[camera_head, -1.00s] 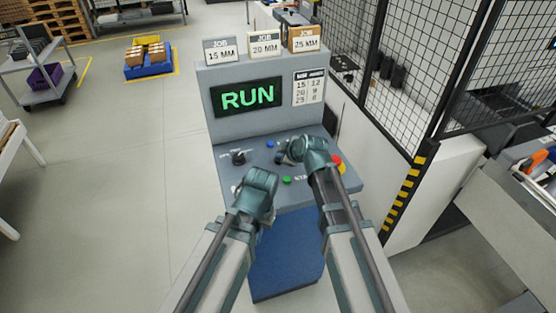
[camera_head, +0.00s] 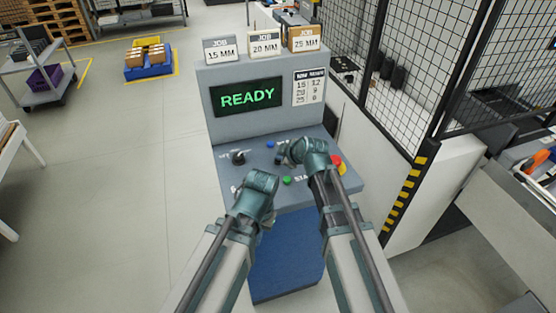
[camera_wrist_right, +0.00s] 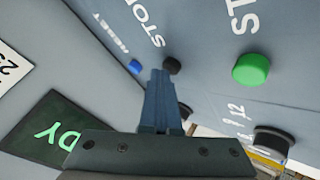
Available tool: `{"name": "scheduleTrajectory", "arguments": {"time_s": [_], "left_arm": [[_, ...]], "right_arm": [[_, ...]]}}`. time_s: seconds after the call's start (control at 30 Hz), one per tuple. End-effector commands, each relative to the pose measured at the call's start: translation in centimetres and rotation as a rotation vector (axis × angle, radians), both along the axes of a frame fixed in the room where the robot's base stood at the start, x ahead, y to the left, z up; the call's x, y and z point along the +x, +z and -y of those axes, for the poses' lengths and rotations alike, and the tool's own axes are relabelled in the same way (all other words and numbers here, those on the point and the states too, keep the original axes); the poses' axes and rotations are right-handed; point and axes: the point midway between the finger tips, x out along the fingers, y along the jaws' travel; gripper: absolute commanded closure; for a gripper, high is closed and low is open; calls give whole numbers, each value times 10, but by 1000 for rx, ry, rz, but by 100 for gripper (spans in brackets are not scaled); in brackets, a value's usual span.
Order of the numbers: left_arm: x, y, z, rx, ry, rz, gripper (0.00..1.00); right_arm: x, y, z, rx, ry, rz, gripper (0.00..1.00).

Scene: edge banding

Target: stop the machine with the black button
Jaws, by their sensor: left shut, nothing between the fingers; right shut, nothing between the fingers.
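The machine's grey control panel (camera_head: 235,173) stands in front of me, and its screen (camera_head: 247,97) reads READY in green. The black button (camera_wrist_right: 172,65), beside the word STOP, shows in the right wrist view just past my right fingertips; I cannot tell if they touch it. My left gripper (camera_head: 262,190) is shut and empty, low over the panel's front part.
The panel also holds a green button (camera_wrist_right: 250,69), a blue button (camera_wrist_right: 135,66), a black knob (camera_head: 238,157) and a red button (camera_head: 337,160) with yellow at the right edge. Job boxes (camera_head: 264,43) stand on top. A mesh fence (camera_head: 400,90) is at the right.

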Motion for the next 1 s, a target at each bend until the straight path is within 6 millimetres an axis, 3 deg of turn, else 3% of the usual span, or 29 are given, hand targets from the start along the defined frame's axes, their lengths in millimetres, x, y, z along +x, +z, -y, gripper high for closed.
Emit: {"name": "scheduleTrajectory", "arguments": {"time_s": [0.4, 0.8, 1.0], "left_arm": [[0, 18, 0, 0, 0, 0, 100], [0, 19, 0, 0, 0, 0, 100], [0, 34, 0, 0, 0, 0, 100]], "right_arm": [[0, 18, 0, 0, 0, 0, 100], [0, 19, 0, 0, 0, 0, 100], [0, 34, 0, 0, 0, 0, 100]]}}
